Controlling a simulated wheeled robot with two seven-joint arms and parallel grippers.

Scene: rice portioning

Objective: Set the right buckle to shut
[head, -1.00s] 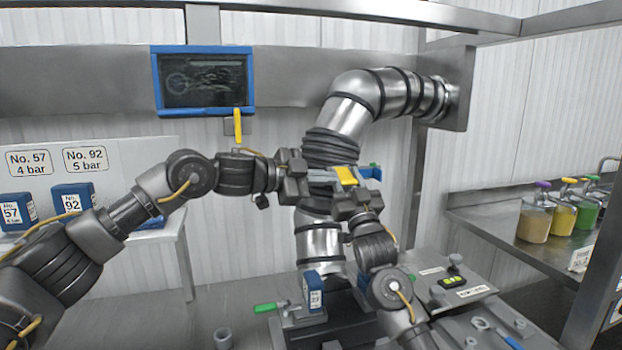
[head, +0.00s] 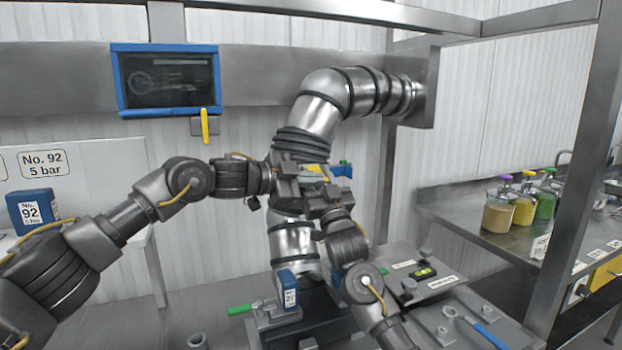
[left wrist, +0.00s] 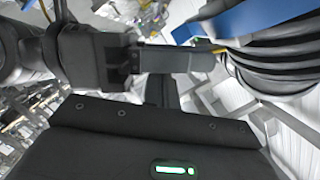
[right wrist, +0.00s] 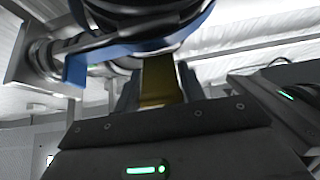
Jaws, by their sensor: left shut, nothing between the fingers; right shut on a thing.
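The right buckle shows as a yellow lever (head: 318,171) on the pipe joint in the middle of the head view, partly hidden by my grippers. A blue part (head: 342,171) sits beside it. My right gripper (head: 326,183) is shut on the yellow lever. In the right wrist view the yellow lever (right wrist: 160,82) lies between the fingers, below a blue band (right wrist: 128,48). My left gripper (head: 302,176) is shut and empty at the left of the joint. In the left wrist view its fingers (left wrist: 190,60) are close to the ribbed black hose (left wrist: 275,65) and a blue part (left wrist: 255,18). The buckle's exact angle is hidden.
The steel pipe (head: 325,95) bends from the wall bracket down to the joint. Below stands a blue No. box (head: 287,288) by a green handle (head: 240,309). A screen (head: 168,80) hangs at back left. Sauce jars (head: 500,212) stand on the right counter.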

